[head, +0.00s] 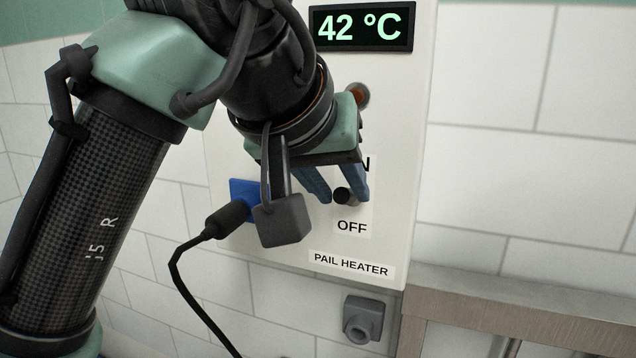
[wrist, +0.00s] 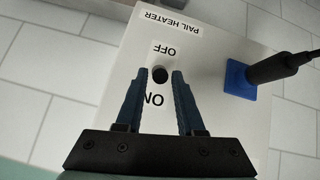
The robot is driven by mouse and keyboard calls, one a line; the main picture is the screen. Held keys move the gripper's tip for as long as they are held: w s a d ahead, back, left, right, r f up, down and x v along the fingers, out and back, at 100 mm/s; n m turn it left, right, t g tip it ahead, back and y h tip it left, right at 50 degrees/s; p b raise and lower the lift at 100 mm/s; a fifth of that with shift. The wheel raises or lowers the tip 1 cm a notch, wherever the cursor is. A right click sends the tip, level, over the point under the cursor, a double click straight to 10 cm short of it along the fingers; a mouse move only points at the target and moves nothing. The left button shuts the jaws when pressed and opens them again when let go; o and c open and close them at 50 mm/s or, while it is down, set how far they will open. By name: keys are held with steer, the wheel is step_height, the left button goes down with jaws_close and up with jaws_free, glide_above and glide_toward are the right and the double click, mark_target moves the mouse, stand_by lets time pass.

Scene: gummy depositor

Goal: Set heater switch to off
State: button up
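The heater switch is a small round black knob (head: 342,195) on the white panel, just above the OFF label (head: 352,227). The ON label (head: 364,164) is partly hidden behind my gripper (head: 345,201). In the wrist view, which is upside down, the knob (wrist: 160,75) lies between the two blue fingertips of my gripper (wrist: 161,73). The fingers are apart, one on each side, with a narrow gap showing beside the knob. I cannot tell from these frames whether the switch is at ON or OFF.
The temperature display (head: 362,27) reads 42 °C, above a reddish lamp (head: 357,95). A blue socket (head: 243,190) with a black plug (head: 228,215) and hanging cable is left of the switch. A grey fitting (head: 362,319) is below the panel, and a metal edge (head: 530,310) is at right.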

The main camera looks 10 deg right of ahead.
jaws_close()
steer(key=shift+f+b, duration=0.15)
steer(key=shift+b, duration=0.2)
steer(key=f+t+h+b, duration=0.1)
steer(key=t+h+b, duration=0.1)
steer(key=b, duration=0.4)
steer(key=f+t+h+b, duration=0.2)
steer(key=t+b, duration=0.1)
steer(key=b, duration=0.4)
steer(key=f+t+h+b, duration=0.1)
steer(key=f+t+b, duration=0.1)
steer(key=b, duration=0.5)
steer(key=shift+s+a+m+t+h, duration=0.2)
steer(key=shift+s+m+t+h, duration=0.1)
steer(key=shift+s+t+h, duration=0.1)
steer(key=shift+w, duration=0.1)
steer(key=shift+o, duration=1.6)
jaws_free()
